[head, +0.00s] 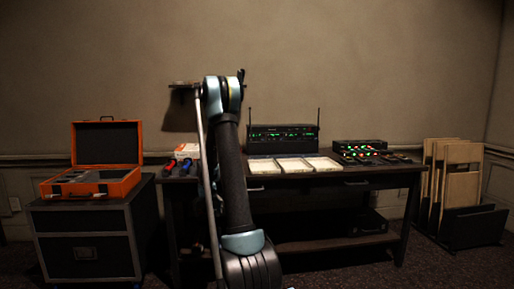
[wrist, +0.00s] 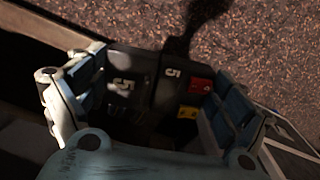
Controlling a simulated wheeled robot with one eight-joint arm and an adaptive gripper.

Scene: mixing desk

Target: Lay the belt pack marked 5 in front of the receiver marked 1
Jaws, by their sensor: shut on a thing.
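My gripper (wrist: 152,86) is shut on a black belt pack (wrist: 140,66) in the wrist view. A pale 5 shows on two of its faces, with a red patch and a yellow patch near the right finger. Carpet lies beyond it. In the head view my raised arm stands in front of the desk, and I cannot make out the gripper or the pack. A black receiver unit (head: 282,139) with green displays and two antennas stands at the back of the desk (head: 330,180). Its numbers are too small to read. Several pale trays (head: 294,164) lie in front of it.
An open orange case (head: 104,171) sits on a black flight case (head: 88,245) at the left. A smaller unit with green and red lights (head: 360,150) is right of the trays. My arm hides part of the desk's left.

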